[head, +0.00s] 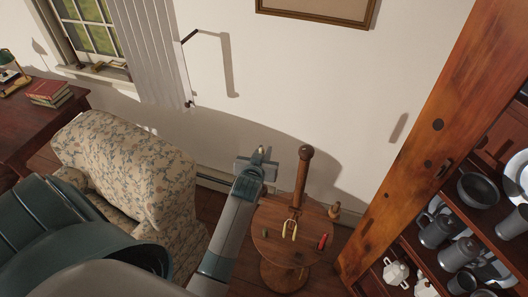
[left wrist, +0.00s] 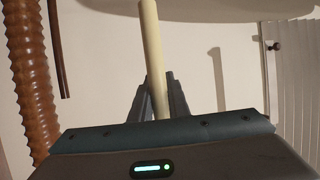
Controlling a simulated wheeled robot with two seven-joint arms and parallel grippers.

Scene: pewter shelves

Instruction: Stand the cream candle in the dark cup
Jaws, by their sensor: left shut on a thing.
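The cream candle (left wrist: 150,40) is a long pale stick standing up between the fingers of my left gripper (left wrist: 160,95) in the left wrist view. The gripper is shut on it. In the head view my left gripper (head: 257,163) is just left of the tall wooden post and above the far left of the small round table, with only the candle's pale tip (head: 268,153) showing. I cannot pick out the dark cup with certainty; a small dark green thing (head: 265,233) lies on the table's left side. My right gripper is not in view.
The round wooden table (head: 275,253) also carries a wooden post (head: 302,180), a yellow item (head: 290,229) and a red item (head: 322,242). A wooden shelf unit (head: 425,145) with pewter mugs (head: 435,231) stands right. A flowered armchair (head: 130,170) stands left.

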